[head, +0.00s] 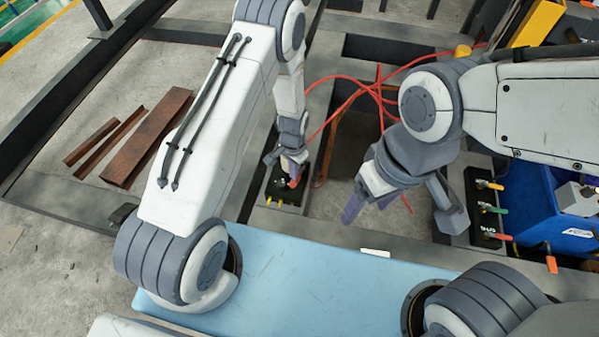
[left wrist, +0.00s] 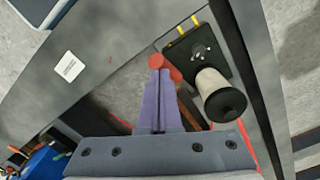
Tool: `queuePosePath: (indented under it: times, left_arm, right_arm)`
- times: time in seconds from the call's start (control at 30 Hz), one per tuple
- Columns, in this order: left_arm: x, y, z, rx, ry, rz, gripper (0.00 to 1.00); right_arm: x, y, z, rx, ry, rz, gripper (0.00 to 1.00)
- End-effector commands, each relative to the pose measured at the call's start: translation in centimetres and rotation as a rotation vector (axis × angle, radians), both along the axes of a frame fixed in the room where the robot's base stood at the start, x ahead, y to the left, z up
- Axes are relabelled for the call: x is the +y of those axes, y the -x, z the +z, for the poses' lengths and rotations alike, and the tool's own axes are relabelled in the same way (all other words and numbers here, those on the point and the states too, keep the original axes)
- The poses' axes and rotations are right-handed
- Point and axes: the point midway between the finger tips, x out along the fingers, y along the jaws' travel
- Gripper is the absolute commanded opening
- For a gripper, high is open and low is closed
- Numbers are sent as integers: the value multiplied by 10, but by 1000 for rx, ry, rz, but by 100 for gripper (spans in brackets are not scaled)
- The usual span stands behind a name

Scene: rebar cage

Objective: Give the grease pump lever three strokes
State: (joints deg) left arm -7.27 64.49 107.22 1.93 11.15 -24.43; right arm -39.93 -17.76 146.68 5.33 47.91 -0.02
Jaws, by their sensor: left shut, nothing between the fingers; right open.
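The grease pump is a black block (head: 279,193) with yellow fittings, standing on the grey frame below my left arm. In the left wrist view the block (left wrist: 199,50) carries a pale cylinder with a black cap (left wrist: 225,103). The lever shows as a red knob (left wrist: 155,61) right at my left fingertips, with more red just beside it; the rest of the lever is hidden. My left gripper (head: 291,171) is shut and empty, its purple fingers (left wrist: 158,76) together at the knob; I cannot tell whether they touch. My right gripper (head: 367,212) is open and empty, right of the pump.
Red hoses (head: 345,80) loop behind the pump. A black valve panel (head: 484,205) with coloured handles and a blue bin (head: 560,215) stand at the right. Rusty steel pieces (head: 148,137) lie on the floor at left. A light blue surface (head: 330,285) lies in front.

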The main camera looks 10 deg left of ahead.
Motion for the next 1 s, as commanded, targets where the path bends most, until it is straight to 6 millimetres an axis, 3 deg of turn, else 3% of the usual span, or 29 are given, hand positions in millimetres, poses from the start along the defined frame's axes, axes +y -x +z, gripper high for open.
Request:
queuePosePath:
  times: [1.0]
  left_arm:
    - [0, 16, -18, 2, 0, 0, 0]
  right_arm:
    - [0, 0, -9, 0, 0, 0, 70]
